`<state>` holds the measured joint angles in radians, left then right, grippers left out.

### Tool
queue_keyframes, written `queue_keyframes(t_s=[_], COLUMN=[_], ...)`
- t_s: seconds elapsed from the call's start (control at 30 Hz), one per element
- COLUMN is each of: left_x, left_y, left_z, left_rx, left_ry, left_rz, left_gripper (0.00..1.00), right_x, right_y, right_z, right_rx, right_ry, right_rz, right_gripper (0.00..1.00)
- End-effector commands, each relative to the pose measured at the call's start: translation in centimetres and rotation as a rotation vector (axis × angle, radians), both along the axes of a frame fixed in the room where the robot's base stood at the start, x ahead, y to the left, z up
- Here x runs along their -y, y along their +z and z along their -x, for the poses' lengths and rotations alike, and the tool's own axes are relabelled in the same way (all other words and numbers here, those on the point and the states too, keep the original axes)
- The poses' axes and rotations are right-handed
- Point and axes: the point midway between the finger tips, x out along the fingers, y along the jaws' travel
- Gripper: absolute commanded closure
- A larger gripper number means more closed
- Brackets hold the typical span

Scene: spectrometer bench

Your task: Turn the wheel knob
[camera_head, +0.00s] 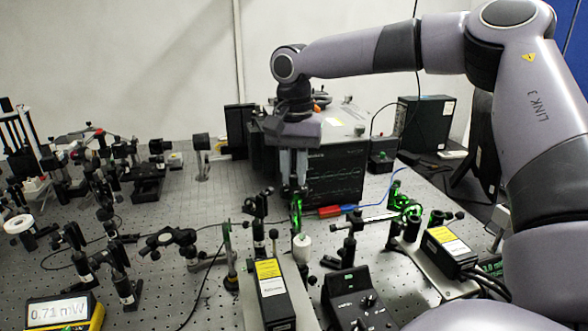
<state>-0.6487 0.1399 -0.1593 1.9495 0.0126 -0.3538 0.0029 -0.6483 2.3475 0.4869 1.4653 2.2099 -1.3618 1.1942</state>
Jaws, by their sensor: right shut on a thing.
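My right gripper (293,180) reaches down in the middle of the bench, in front of the black box unit. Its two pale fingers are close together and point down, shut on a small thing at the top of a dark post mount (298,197). That thing, which I take to be the wheel knob, is mostly hidden between the fingertips. A green glow shows on the mount just below them. My left gripper is not in view.
A black box unit (338,172) stands behind the gripper. A white cylinder (302,245) stands just in front of it. Several post mounts crowd the perforated bench (190,215). A yellow power meter (60,312) reads 0.71 mW. A black controller with knobs (355,302) sits at front.

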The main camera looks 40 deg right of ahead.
Motion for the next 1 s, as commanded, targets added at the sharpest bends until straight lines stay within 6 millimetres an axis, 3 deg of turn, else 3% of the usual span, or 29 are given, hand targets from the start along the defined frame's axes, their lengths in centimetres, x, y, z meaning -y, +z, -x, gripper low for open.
queue_keyframes(t_s=[0.73,0.77,0.83,1.0], left_x=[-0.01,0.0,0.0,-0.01], left_y=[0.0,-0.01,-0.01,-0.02], left_z=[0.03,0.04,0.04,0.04], left_rx=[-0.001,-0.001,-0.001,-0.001], left_ry=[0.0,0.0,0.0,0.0], left_rz=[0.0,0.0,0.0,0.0], left_gripper=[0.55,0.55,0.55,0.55], right_x=[-0.04,-0.04,-0.04,-0.03], right_y=[0.1,0.1,0.09,0.06], right_z=[-0.01,-0.01,-0.01,0.0], right_rx=[0.001,0.001,0.001,0.001], right_ry=[-0.093,-0.093,-0.093,-0.093], right_rz=[-0.001,-0.001,-0.001,-0.001], right_gripper=[1.0,0.77,0.55,0.55])
